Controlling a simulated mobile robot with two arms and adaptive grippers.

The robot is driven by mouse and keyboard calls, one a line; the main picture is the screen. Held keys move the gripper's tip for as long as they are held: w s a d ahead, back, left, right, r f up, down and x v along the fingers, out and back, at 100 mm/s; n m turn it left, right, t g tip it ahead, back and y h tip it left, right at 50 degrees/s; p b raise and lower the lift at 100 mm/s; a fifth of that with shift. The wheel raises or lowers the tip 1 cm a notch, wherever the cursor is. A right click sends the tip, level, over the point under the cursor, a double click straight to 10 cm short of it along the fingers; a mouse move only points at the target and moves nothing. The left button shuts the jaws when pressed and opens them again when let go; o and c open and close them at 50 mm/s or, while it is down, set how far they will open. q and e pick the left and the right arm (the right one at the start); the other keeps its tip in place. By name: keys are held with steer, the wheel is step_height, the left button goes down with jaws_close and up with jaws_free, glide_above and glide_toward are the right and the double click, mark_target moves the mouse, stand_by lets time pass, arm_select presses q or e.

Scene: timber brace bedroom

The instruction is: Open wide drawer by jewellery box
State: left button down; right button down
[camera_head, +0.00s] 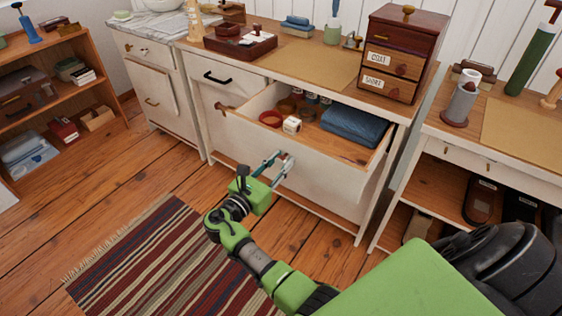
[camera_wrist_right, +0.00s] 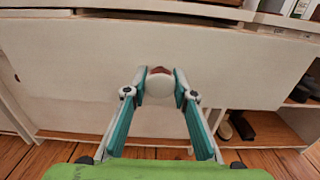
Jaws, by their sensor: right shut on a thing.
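The wide drawer (camera_head: 325,182) is pulled well out of the white wooden dresser, and its inside shows from above. The jewellery box (camera_head: 403,50), dark wood with small labelled drawers and a knob on top, stands on the dresser above the drawer's right part. My right gripper (camera_head: 281,165) is at the middle of the drawer front, shut on its round knob. In the right wrist view the gripper (camera_wrist_right: 160,86) has its teal fingers on either side of the pale drawer knob (camera_wrist_right: 160,92), with the drawer front (camera_wrist_right: 70,75) behind. My left gripper is out of view.
A striped rug (camera_head: 165,265) lies on the floor. A shelved table (camera_head: 455,150) stands close on the right, a bookcase (camera_head: 60,85) at left.

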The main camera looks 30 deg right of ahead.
steer(key=c, duration=1.7)
jaws_free()
steer(key=shift+r, duration=0.25)
step_height(320, 180, up, 9)
steer(key=shift+r, duration=0.2)
